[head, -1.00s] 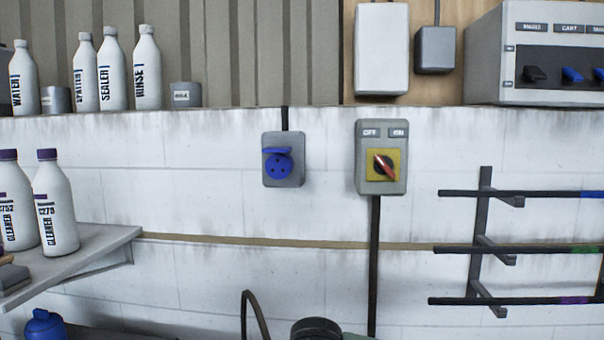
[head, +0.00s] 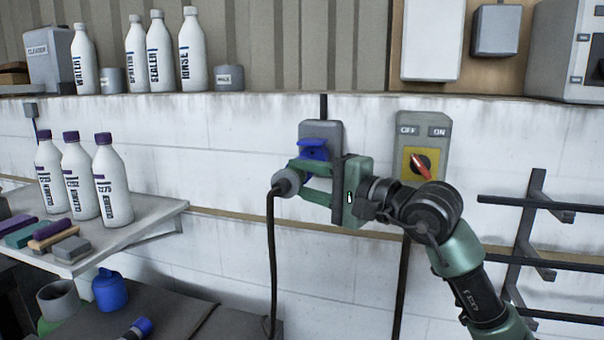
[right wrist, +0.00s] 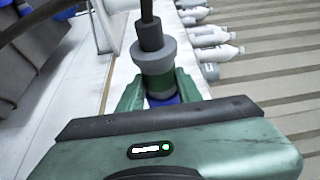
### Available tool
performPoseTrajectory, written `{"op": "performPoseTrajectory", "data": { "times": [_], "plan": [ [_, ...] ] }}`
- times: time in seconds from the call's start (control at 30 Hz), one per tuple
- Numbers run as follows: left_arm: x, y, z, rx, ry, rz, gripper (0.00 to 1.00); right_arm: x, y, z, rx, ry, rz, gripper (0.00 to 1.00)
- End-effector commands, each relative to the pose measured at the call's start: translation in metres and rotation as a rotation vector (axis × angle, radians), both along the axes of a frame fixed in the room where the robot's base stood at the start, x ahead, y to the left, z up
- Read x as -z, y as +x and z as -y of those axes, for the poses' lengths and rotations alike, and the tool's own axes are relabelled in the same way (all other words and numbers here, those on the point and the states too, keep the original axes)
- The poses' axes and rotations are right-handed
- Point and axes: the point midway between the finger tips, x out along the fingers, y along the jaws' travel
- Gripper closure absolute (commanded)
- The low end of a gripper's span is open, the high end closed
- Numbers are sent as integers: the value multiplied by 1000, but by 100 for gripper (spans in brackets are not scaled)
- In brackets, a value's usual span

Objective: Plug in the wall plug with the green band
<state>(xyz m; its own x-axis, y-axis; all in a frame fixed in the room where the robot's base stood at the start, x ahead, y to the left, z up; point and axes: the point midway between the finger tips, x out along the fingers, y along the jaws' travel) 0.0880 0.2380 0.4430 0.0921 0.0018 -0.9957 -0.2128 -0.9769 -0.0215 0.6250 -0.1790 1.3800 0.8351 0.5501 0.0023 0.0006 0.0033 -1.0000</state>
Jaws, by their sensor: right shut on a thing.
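My right gripper (head: 292,184) is shut on a grey plug (head: 286,181) with a black cable hanging down. In the right wrist view the plug (right wrist: 154,58) shows a green band (right wrist: 160,86) between my gripper's fingers (right wrist: 160,95). Something blue shows just beyond the band. The grey wall socket (head: 321,129) with its blue face and raised blue lid (head: 314,148) is close behind the gripper, which partly hides it. The plug appears in front of the socket, a little low and left in the picture. I cannot tell whether they touch. My left gripper is out of view.
A switch box (head: 422,150) with a red knob is just right of the socket, behind my arm. A rack (head: 525,235) stands at the right. A shelf (head: 165,212) with white bottles (head: 112,185) is at the left. Several bottles line the ledge above.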

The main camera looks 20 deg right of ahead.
Motion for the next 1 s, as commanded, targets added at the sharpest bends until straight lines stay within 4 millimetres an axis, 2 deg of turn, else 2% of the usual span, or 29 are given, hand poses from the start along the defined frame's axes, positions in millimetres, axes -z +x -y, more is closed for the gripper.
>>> {"op": "performPoseTrajectory", "data": {
  "times": [0.7,1.0],
  "plan": [
    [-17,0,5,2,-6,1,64,-2,49,33,0,0,1,100],
    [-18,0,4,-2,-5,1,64,-1,56,38,-1,-1,3,100]
  ]
}}
